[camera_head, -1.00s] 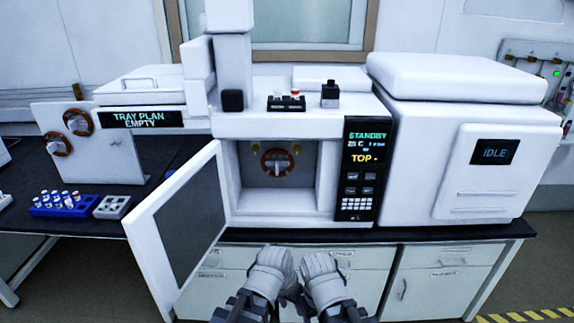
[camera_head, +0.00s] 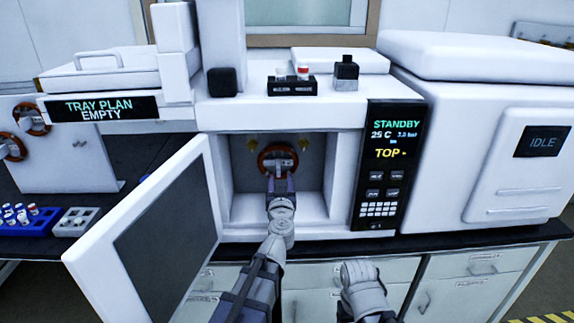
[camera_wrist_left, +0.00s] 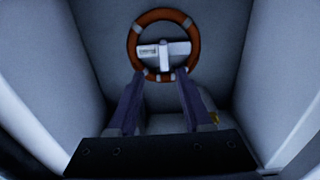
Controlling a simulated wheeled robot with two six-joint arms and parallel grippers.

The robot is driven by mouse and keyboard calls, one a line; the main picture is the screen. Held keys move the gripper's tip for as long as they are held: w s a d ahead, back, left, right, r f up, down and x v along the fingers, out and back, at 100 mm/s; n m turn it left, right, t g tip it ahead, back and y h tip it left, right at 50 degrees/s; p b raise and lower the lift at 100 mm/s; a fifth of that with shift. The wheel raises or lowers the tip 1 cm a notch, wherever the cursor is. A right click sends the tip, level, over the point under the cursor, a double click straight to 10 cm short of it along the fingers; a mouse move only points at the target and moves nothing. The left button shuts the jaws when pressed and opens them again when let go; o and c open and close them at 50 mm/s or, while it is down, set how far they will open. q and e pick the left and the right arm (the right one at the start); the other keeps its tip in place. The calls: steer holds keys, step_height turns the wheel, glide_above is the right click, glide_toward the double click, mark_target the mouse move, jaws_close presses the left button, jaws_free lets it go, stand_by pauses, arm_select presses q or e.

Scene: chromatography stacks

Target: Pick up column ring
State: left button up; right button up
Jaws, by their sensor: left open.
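An orange-brown column ring (camera_head: 263,161) with a pale centre bar hangs upright on the back wall inside the open oven chamber (camera_head: 240,200). My left gripper (camera_head: 280,178) reaches into the chamber, just below and in front of the ring, and hides part of its lower edge. In the left wrist view the ring (camera_wrist_left: 134,46) is ahead, and my left gripper's two fingers (camera_wrist_left: 160,78) are spread with nothing held between them. Their tips appear near the ring's lower rim; contact cannot be told. My right gripper (camera_head: 360,278) is below the bench front, its jaws unclear.
The oven door (camera_head: 205,170) stands open to the left. Two more rings (camera_head: 32,119) hang on a white panel (camera_head: 65,165) at the left. A black vial holder (camera_head: 292,87) sits on top. The control panel (camera_head: 388,165) reads STANDBY, TOP.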

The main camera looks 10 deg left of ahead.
mark_target(278, 172)
arm_select(q)
steer(key=shift+a+f, duration=0.1)
steer(key=shift+a, duration=0.15)
steer(key=shift+x, duration=4)
steer(key=shift+s+a+f, duration=0.1)
steer(key=shift+f, duration=0.1)
jaws_close()
